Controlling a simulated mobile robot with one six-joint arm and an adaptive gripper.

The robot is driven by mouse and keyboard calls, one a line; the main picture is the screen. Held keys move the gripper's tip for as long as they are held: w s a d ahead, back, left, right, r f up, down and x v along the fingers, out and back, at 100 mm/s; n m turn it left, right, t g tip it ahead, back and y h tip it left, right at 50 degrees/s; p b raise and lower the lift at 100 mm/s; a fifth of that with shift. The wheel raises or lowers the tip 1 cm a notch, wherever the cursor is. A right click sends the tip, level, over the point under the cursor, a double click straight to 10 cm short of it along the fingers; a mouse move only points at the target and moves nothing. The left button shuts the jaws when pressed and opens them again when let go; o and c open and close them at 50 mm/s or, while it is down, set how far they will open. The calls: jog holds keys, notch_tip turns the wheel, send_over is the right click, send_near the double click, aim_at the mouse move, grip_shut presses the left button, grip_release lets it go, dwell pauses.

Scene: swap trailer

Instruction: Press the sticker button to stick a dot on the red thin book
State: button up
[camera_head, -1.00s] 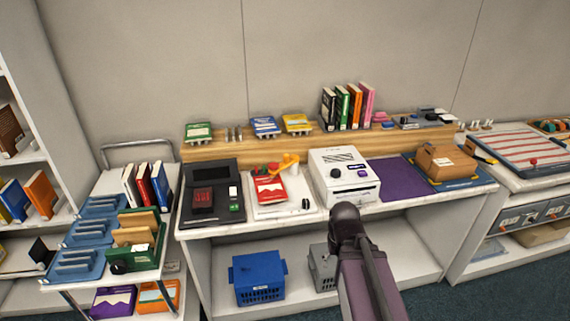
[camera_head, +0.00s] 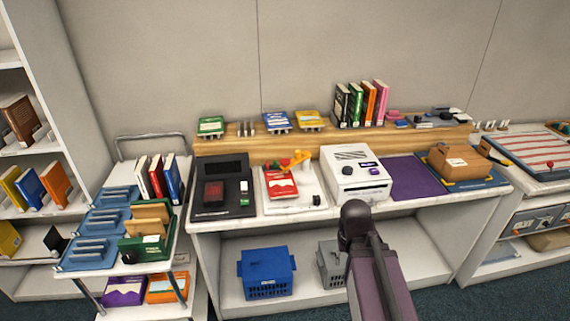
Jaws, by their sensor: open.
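A thin red book (camera_head: 281,187) with a white pattern on its cover lies on a white board (camera_head: 290,206) on the counter. An orange-yellow arm-like part (camera_head: 301,158) reaches over the book's upper edge, with small red and green pieces beside it. A small dark knob or button (camera_head: 316,201) sits at the board's front right; I cannot tell if it is the sticker button. My arm rises from the bottom of the view, right of the board and in front of the counter. My gripper's fingers do not show.
A black device (camera_head: 222,200) stands left of the board and a white machine (camera_head: 358,183) right of it. A purple mat (camera_head: 415,180) and a brown parcel (camera_head: 459,160) are farther right. A cart (camera_head: 178,259) with books stands left. Blue (camera_head: 266,281) and grey bins are below.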

grip_shut()
dwell(1.0)
